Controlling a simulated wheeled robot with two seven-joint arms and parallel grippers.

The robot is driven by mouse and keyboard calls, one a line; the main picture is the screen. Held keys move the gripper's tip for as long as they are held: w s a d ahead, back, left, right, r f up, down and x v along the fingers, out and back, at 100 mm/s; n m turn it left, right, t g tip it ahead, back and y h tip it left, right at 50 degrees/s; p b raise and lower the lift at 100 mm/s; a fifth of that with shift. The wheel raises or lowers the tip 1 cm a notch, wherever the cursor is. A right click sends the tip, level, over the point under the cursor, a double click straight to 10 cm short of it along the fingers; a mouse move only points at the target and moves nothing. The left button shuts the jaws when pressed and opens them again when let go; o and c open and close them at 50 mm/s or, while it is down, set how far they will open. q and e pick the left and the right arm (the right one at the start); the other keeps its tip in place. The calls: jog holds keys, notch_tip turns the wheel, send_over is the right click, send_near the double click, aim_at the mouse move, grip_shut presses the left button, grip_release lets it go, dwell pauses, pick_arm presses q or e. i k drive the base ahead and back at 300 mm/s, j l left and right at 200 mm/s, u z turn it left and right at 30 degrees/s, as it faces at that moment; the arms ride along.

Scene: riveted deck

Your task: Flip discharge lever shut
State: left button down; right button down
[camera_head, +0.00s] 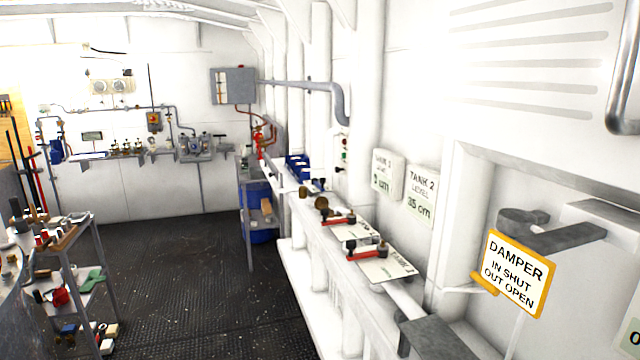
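I cannot tell which part is the discharge lever, as no readable label names it. Two red levers lie on the white ledge along the right wall: a nearer one (367,254) and a farther one (338,220). Each has a dark knob and sits by a pale plate whose print is too small to read. A grey handle (555,236) at the right is beside a yellow-framed sign (515,273) reading "DAMPER IN SHUT OUT OPEN". Neither of my grippers is in view.
A shelf rack (78,262) with tools stands at the left. A blue drum (257,208) is by the wall ahead. The dark deck (185,275) between is clear. A grey block (436,338) juts out at the bottom right. Tank level signs (421,196) hang on the right wall.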

aim_at(322, 180)
jog(key=k, duration=0.65)
jog(key=z, duration=2.25)
jog(key=i+j, duration=0.1)
jog(key=j, duration=0.75)
jog(key=i+j, duration=0.1)
jog(key=j, duration=1.6)
jog(key=i+j, duration=0.15)
jog(key=j, duration=0.7)
jog(key=i+j, duration=0.1)
jog(key=j, duration=0.75)
jog(key=i+j, duration=0.1)
jog(key=j, duration=1.6)
jog(key=i, duration=0.05)
